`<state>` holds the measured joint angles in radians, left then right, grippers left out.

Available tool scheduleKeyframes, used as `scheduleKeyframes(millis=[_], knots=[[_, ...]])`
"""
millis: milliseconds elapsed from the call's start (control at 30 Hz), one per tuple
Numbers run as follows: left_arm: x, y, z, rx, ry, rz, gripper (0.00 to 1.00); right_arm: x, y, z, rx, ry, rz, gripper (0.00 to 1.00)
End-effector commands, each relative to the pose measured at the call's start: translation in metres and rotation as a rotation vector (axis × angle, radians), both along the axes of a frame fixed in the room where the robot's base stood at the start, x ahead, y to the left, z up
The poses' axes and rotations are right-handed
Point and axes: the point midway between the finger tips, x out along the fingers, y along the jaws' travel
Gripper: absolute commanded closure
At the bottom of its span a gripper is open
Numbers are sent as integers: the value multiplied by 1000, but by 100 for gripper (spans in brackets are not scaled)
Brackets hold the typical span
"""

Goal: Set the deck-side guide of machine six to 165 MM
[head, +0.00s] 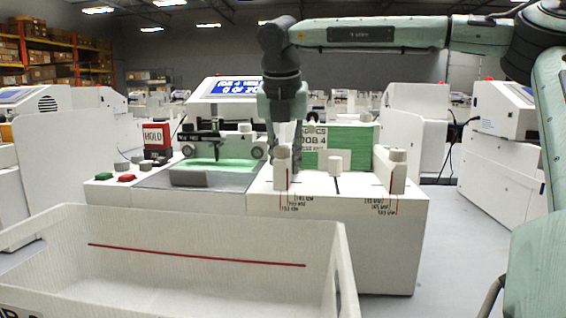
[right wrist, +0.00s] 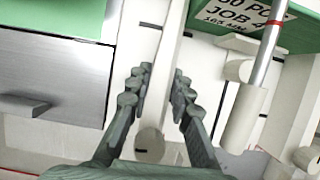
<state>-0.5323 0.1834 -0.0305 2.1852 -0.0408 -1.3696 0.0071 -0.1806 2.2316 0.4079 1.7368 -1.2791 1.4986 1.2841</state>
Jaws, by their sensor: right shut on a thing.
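The machine (head: 340,235) stands in front of me with a white feed top. The deck-side guide (head: 281,178) is a white upright plate with a round knob, at the left of that top, beside the grey deck. Printed scale lines and labels (head: 294,203) lie at its foot, too small to read surely. My right gripper (head: 285,146) reaches down from above and is shut on the guide. In the right wrist view, my right gripper (right wrist: 160,85) has its fingers on both sides of the guide (right wrist: 163,65). My left gripper is not in view.
A second guide (head: 397,172) with a knob stands at the right, by its own scale. A low white post (head: 335,166) stands between. A job card (right wrist: 255,20) leans on green stock behind. A large white bin (head: 200,250) fills the front left.

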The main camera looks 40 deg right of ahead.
Motion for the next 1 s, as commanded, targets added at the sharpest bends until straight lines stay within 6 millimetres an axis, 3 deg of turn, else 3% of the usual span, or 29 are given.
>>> scheduleKeyframes(millis=[100, 133, 300, 633, 833, 1000], knots=[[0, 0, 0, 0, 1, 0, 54, 1, 1, 1, 2, -2, 4, 100], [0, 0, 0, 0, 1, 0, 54, 1, 1, 1, 2, -2, 4, 76], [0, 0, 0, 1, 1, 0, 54, 0, 1, 0, 1, -2, 3, 58], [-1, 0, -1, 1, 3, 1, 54, 0, 1, 3, 0, -2, 2, 58], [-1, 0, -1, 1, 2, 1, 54, -7, 10, 31, -4, -5, 2, 58], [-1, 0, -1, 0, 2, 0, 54, -34, 43, 29, -2, -2, 8, 58]])
